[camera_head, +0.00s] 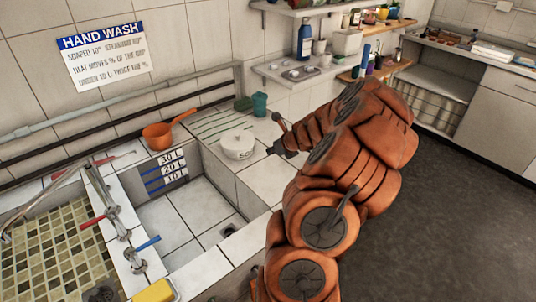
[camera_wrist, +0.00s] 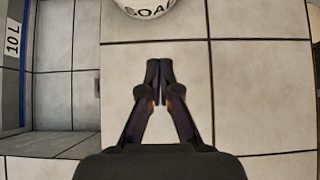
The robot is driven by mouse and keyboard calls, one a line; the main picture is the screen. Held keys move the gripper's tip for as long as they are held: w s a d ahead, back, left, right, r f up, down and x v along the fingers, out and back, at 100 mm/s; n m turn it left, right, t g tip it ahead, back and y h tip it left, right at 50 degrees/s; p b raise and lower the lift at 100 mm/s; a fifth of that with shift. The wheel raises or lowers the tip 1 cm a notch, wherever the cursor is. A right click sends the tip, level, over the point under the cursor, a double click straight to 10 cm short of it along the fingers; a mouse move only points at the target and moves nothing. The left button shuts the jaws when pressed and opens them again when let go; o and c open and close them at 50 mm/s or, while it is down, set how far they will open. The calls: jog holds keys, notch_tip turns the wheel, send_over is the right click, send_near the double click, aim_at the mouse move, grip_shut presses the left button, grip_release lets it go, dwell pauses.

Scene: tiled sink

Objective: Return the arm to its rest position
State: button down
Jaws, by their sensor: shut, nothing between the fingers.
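My gripper (camera_head: 273,150) hangs over the tiled counter to the right of the sink basin, at the end of my orange arm. In the wrist view my gripper (camera_wrist: 160,68) is shut, its two dark fingertips together with nothing between them. A white round soap container (camera_head: 238,143) stands on the counter just left of the gripper. Its lower edge, with the letters "SOA", also shows at the top of the wrist view (camera_wrist: 148,6), beyond the fingertips and apart from them. My arm hides part of the counter and floor.
The tiled sink basin (camera_head: 180,215) lies left of my arm. Shelves (camera_head: 300,72) with bottles hang on the back wall. The dark floor (camera_head: 440,220) at right is clear.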

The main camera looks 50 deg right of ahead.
jog(key=shift+s+r, duration=0.45)
jog(key=shift+s, duration=0.05)
jog(key=shift+a, duration=0.1)
jog(key=w+a+r+n+y, duration=0.1)
jog(key=w+a+r+n, duration=0.15)
jog(key=a, duration=0.25)
jog(key=w+a+r+n+y, duration=0.1)
jog(key=a+n, duration=0.2)
jog(key=a, duration=0.3)
jog(key=w+a+r+n+y, duration=0.1)
jog(key=w+a+r+n, duration=0.15)
jog(key=a, duration=0.25)
jog(key=s+a+r+n+g+y, duration=0.2)
jog(key=a+n, duration=0.4)
jog(key=a, duration=0.3)
jog(key=s+a+r+n+g+y, duration=0.15)
jog(key=a+n, duration=0.35)
jog(key=a, duration=0.5)
jog(key=s+a+n+g+h, duration=0.1)
jog(key=s+a+n+g, duration=0.3)
jog(key=s+a+n, duration=0.7)
jog(key=s+d+n+g+h, duration=0.1)
jog(key=s+n+g+h, duration=0.2)
jog(key=s+n, duration=0.5)
jog(key=s+h, duration=0.1)
jog(key=s, duration=0.8)
jog(key=shift+s+d+r, duration=0.25)
jog(key=shift+d+r, duration=0.05)
jog(key=shift+r, duration=0.05)
